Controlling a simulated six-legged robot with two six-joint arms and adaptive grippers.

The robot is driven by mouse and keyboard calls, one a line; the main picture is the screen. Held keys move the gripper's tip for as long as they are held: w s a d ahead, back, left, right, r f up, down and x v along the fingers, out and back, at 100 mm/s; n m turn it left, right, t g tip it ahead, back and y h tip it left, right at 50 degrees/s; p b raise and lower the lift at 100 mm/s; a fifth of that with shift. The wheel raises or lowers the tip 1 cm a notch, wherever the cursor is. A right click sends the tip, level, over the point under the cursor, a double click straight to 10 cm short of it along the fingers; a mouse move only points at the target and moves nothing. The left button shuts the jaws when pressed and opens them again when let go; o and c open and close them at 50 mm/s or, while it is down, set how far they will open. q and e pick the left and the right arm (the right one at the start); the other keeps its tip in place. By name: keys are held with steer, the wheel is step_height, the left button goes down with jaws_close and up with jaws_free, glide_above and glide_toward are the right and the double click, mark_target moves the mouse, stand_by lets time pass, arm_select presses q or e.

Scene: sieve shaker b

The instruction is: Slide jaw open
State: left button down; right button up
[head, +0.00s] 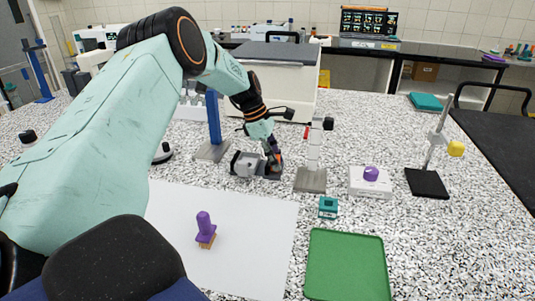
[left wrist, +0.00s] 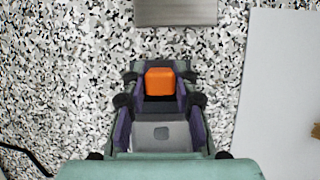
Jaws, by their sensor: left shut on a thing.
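A small grey clamp-like device (head: 246,164) sits on the speckled bench near the middle of the head view. My left gripper (head: 273,158) reaches down to its right side. In the left wrist view the left gripper (left wrist: 160,88) is shut on an orange block (left wrist: 160,80), with purple finger pads on both sides of it. A grey part of the device (left wrist: 158,135) shows between the fingers below the block. The fingers hide much of the jaw, so I cannot tell how wide it is. My right gripper is not in view.
A blue-post stand (head: 213,125) is just left of the device, and a grey-based stand (head: 311,180) is just right. A white sheet with a purple-handled stamp (head: 205,228) and a green tray (head: 347,265) lie in front. A white box-shaped machine (head: 275,90) stands behind.

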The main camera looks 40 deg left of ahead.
arm_select(q)
steer(key=shift+d+f, duration=0.1)
steer(key=shift+d, duration=0.05)
steer(key=c, duration=1.4)
jaws_free()
steer(key=shift+c, duration=0.2)
steer(key=o, duration=0.4)
steer(key=shift+w+d, duration=0.2)
steer(key=shift+s+a, duration=0.2)
steer(key=shift+a, duration=0.05)
steer(key=v, duration=1.2)
